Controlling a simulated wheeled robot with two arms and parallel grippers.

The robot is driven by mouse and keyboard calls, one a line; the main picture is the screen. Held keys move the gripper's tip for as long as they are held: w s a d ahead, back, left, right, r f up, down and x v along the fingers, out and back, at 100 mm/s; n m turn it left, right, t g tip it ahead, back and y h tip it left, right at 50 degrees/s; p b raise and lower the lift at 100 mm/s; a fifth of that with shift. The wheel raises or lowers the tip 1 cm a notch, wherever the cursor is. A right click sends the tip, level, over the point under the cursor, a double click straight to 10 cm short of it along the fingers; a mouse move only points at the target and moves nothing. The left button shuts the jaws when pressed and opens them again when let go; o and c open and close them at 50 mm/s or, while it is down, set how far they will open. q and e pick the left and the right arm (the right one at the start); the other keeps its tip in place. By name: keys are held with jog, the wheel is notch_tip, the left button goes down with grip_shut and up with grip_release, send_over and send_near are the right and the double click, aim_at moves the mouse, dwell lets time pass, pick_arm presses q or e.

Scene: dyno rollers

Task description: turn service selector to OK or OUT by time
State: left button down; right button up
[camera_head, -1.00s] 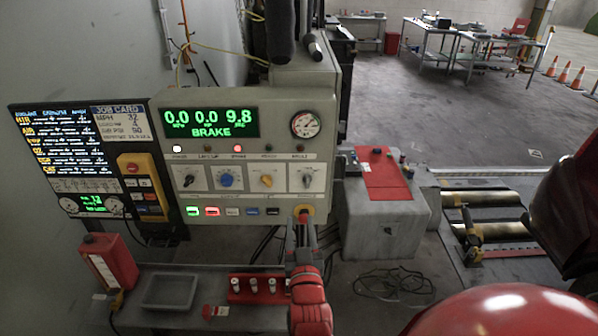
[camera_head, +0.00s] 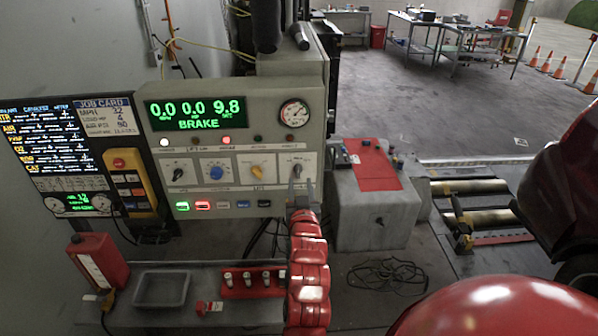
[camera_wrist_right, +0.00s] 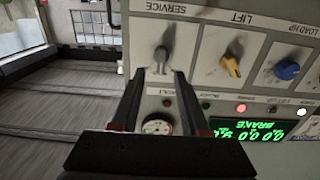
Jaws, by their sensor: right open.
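The service selector (camera_head: 297,169) is the rightmost knob in the row on the grey control panel (camera_head: 240,95). In the right wrist view, which is upside down, it is a grey knob (camera_wrist_right: 162,58) under the "SERVICE" label. My right gripper (camera_head: 301,184) is open just below and in front of it. In the right wrist view its fingers (camera_wrist_right: 160,74) are apart, with the knob beyond and between their tips; contact cannot be told. The OK or OUT marks are too small to read. The green display (camera_head: 196,113) reads 0.0, 0.0, 9.8 and BRAKE. My left gripper is not in view.
An orange lift knob (camera_head: 256,172) and a blue knob (camera_head: 216,173) sit left of the selector. Lit buttons (camera_head: 203,206) run below. A round gauge (camera_head: 294,113) is above. A job card (camera_head: 104,103) hangs left. A shelf below holds a grey tray (camera_head: 162,289).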

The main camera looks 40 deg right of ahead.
aim_at(299, 173)
jog(key=p+x, duration=0.1)
jog(key=x, duration=0.3)
jog(key=shift+a+r, duration=0.1)
jog(key=shift+p+x, duration=0.4)
jog(key=shift+x, duration=0.45)
grip_shut()
